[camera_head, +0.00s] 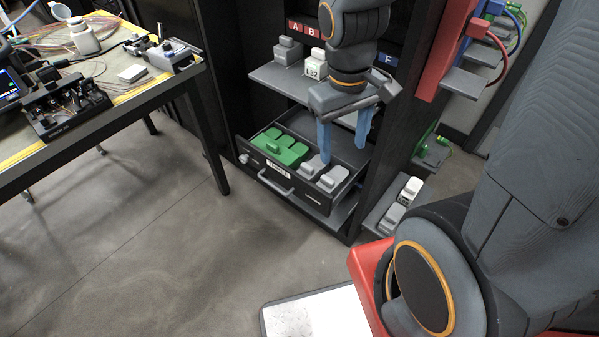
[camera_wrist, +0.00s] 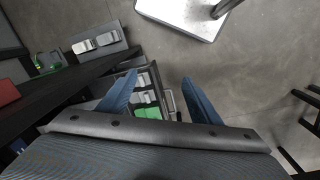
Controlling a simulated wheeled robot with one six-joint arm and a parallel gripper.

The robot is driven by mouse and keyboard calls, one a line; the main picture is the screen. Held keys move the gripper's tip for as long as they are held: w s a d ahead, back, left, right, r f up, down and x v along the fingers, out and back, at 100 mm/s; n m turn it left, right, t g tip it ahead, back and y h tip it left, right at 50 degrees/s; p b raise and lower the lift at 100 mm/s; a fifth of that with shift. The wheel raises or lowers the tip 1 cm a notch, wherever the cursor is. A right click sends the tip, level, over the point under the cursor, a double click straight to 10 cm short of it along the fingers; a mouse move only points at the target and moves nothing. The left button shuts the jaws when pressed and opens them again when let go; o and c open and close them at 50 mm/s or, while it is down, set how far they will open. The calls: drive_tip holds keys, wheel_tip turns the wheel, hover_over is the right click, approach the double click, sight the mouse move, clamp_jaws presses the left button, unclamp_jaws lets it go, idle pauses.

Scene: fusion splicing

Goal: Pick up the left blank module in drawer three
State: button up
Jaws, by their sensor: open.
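The open drawer (camera_head: 277,182) in the dark cabinet holds two light grey blank modules at its right side and a green block at its left. The left blank module (camera_head: 311,166) sits beside the green block, and the right blank module (camera_head: 333,177) is next to it. My gripper (camera_head: 343,155) is open and empty above the drawer's right part, its blue fingers pointing down. The left finger partly overlaps the modules. In the wrist view, the left blank module (camera_wrist: 148,97) and right blank module (camera_wrist: 144,81) show between the fingers (camera_wrist: 159,79), well below them.
A grey shelf (camera_head: 272,80) with grey modules, one marked L32, lies above the drawer. The green block (camera_head: 280,150) fills the drawer's left part. A cabinet post (camera_head: 390,150) stands close right. A cluttered workbench (camera_head: 110,120) is at left. Floor before the drawer is clear.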

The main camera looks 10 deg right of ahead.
drive_tip(key=w+f+n+t+h+b, duration=0.1)
drive_tip(key=w+f+n+b, duration=0.45)
drive_tip(key=f, duration=0.35)
drive_tip(key=w+f+n+h+b, duration=0.1)
drive_tip(key=w+f+n+b, duration=0.45)
drive_tip(key=f, duration=0.25)
drive_tip(key=n+t+b, duration=0.2)
drive_tip(key=n+b, duration=0.6)
drive_tip(key=n, duration=0.4)
approach(308, 173)
drive_tip(key=shift+h, duration=0.4)
drive_tip(key=f, duration=0.1)
drive_tip(key=w+f, duration=0.1)
drive_tip(key=f, duration=0.1)
drive_tip(key=w+f, duration=0.1)
drive_tip(key=f, duration=0.1)
drive_tip(key=shift+w+d+f, duration=0.1)
drive_tip(key=shift+b+x, duration=0.6)
drive_tip(key=shift+x, duration=0.45)
drive_tip(key=b+x, duration=0.2)
drive_tip(key=x, duration=0.3)
drive_tip(key=shift+w+d+f+b, duration=0.25)
drive_tip(key=shift+w+b, duration=0.05)
drive_tip(key=shift+b, duration=0.1)
drive_tip(key=shift+r, duration=0.1)
drive_tip(key=c, duration=0.9)
drive_tip(key=shift+o, duration=0.2)
